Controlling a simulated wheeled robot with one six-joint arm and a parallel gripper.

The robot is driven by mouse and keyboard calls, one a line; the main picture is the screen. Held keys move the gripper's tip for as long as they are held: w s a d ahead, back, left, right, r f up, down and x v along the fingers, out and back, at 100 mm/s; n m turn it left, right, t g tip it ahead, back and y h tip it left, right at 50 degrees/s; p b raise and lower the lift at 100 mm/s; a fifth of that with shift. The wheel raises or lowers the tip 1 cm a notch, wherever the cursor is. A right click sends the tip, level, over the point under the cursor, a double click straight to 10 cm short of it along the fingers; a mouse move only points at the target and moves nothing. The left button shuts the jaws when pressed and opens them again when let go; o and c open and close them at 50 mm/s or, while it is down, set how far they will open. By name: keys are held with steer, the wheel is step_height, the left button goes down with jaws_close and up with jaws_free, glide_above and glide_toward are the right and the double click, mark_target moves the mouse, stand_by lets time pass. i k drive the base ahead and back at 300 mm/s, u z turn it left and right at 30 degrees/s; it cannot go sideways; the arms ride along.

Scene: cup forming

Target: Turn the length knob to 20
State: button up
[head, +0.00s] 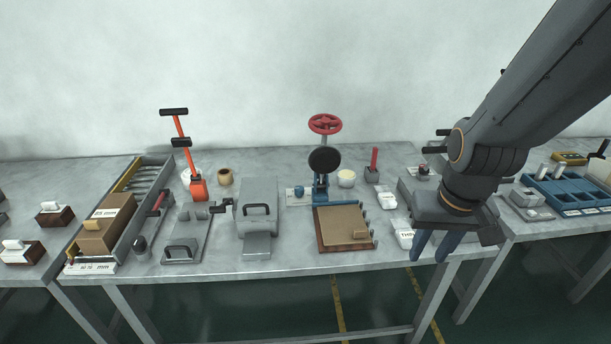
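No knob in the head view can be read as the length knob; no scale or number for it is legible. My gripper (431,258) is at the right, pointing down near the table's front edge. Its two dark blue fingers are apart, with nothing visible between them.
The metal table (290,262) carries a long tray (150,195), an orange lever press (198,188), a grey box with a handle (257,195), a red-wheeled press (325,125) and a brown board (320,238). Small white labelled pieces (403,238) lie left of my gripper. Blue bins (565,190) are at right.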

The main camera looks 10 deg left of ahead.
mark_target(299, 190)
steer(key=u, duration=0.35)
steer(key=i, duration=0.8)
steer(key=u, duration=0.9)
steer(key=i, duration=0.35)
steer(key=u, duration=0.35)
